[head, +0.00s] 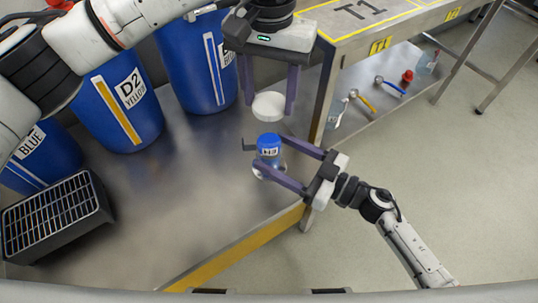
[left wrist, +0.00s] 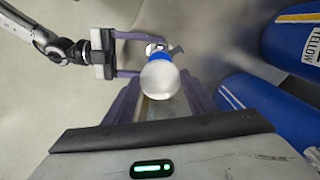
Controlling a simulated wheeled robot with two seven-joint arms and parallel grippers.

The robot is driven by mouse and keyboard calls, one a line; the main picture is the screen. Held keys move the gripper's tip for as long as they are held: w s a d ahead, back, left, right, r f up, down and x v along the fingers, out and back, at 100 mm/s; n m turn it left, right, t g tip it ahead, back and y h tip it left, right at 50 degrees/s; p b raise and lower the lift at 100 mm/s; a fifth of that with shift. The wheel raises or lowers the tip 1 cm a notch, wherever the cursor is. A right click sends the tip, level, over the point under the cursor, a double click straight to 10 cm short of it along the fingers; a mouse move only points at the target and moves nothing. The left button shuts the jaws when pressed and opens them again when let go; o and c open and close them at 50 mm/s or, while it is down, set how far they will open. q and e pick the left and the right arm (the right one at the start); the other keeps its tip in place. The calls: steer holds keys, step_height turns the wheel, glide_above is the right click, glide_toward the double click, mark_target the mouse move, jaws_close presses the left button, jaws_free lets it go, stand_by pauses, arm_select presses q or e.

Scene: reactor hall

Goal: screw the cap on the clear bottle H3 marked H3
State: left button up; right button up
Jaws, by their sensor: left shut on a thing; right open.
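The clear bottle H3 (head: 269,152) stands upright on the metal bench, blue inside, with an H3 label. In the left wrist view its blue part (left wrist: 158,56) shows just past the cap. A round white cap (head: 268,107) is between the fingers of my left gripper (head: 270,104), which is shut on it. The cap is held above the bottle, apart from it in the head view; it hides much of the bottle in the left wrist view (left wrist: 160,80). My right gripper (head: 270,151) is open, its fingers on either side of the bottle, partly hiding its lower part.
Blue drums, one marked D2 (head: 118,98), stand at the left and back. A black grated box (head: 57,216) sits at the left front. Table T1 (head: 345,24) and its lower shelf with tools are at the right. The bench's middle is clear.

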steer(key=shift+x, duration=1.4)
steer(key=c, duration=1.6)
arm_select(q)
glide_above(268, 125)
steer(key=s, duration=0.3)
steer(key=shift+w+f, duration=0.2)
steer(key=shift+f, duration=2.35)
arm_select(e)
steer(key=shift+o, duration=0.2)
arm_select(q)
steer(key=shift+f, duration=0.85)
steer(key=shift+f, duration=0.6)
arm_select(e)
jaws_close()
